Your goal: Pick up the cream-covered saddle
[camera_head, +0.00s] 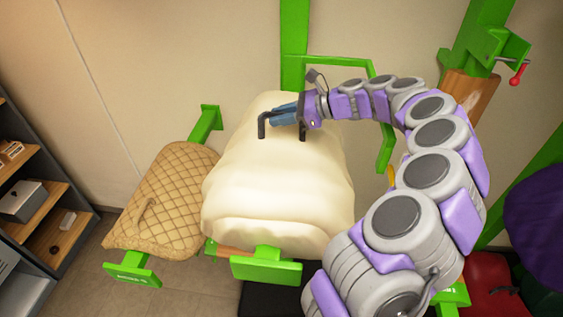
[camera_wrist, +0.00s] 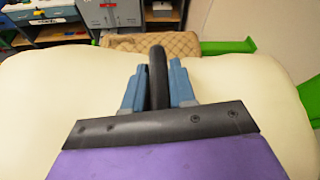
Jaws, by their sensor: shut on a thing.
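The cream-covered saddle (camera_head: 285,185) is a large, puffy cream shape lying over a green rack arm (camera_head: 266,265) in the middle of the head view. It also fills most of the wrist view (camera_wrist: 55,100). A black handle (camera_head: 262,127) stands on its top, towards the far end. My gripper (camera_head: 284,115) has blue fingers and reaches in from the right over the saddle's top. In the wrist view, the fingers (camera_wrist: 158,85) are shut on the black handle (camera_wrist: 157,70), one on each side. The saddle's underside is hidden, so I cannot tell whether it touches the rack.
A tan quilted saddle (camera_head: 165,200) sits on another green rack arm close on the left. A shelf unit (camera_head: 40,205) stands at far left. A green post (camera_head: 294,45) rises behind. Red (camera_head: 492,285) and purple (camera_head: 535,220) covered things are at right.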

